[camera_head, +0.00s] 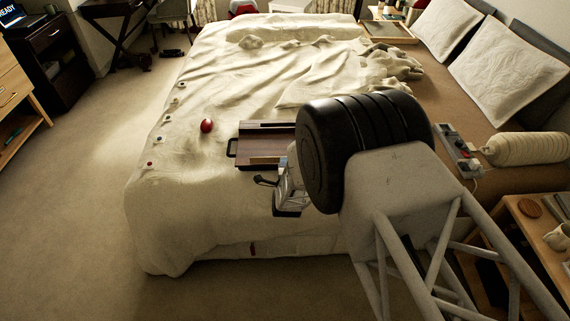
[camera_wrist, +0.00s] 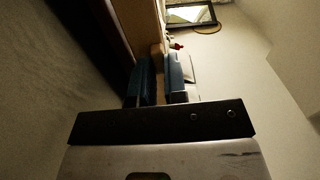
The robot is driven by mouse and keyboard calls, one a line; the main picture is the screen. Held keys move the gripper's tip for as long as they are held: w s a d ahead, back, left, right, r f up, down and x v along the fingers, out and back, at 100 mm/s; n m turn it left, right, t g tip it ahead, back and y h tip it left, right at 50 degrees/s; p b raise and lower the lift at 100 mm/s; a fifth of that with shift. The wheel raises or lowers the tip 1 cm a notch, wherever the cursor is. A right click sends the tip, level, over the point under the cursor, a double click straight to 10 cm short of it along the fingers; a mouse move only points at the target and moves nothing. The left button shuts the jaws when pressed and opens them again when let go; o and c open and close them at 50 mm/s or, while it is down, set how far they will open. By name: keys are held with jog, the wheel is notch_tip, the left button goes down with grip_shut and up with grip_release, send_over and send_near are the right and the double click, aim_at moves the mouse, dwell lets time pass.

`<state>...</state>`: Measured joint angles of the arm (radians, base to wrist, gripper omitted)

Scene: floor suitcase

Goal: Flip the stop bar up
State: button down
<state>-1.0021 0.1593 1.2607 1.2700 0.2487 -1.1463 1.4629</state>
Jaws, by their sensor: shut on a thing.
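A flat dark-brown case (camera_head: 265,134) with a black handle on its left side lies on the bed. A pale tan strip, which looks like the stop bar (camera_head: 266,160), runs along its near part. My gripper (camera_head: 279,179) is at the near right edge of the case, partly hidden by my black arm joint. In the wrist view, the blue finger pads of my gripper (camera_wrist: 160,84) close around a narrow tan piece of the bar (camera_wrist: 157,58). The exact contact and the bar's angle are hard to tell.
The case rests on a bed with a rumpled cream cover (camera_head: 190,205). A red ball (camera_head: 207,126) lies left of the case. A power strip (camera_head: 456,150) and a ribbed cream roll (camera_head: 525,149) are at the right. The cover left of the case is mostly clear.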

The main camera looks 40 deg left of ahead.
jog(key=c, duration=1.2)
grip_release()
jog(key=shift+o, duration=0.2)
jog(key=shift+s+d, duration=0.1)
jog(key=v, duration=0.7)
jog(key=shift+d, duration=0.2)
jog(key=shift+s, duration=0.15)
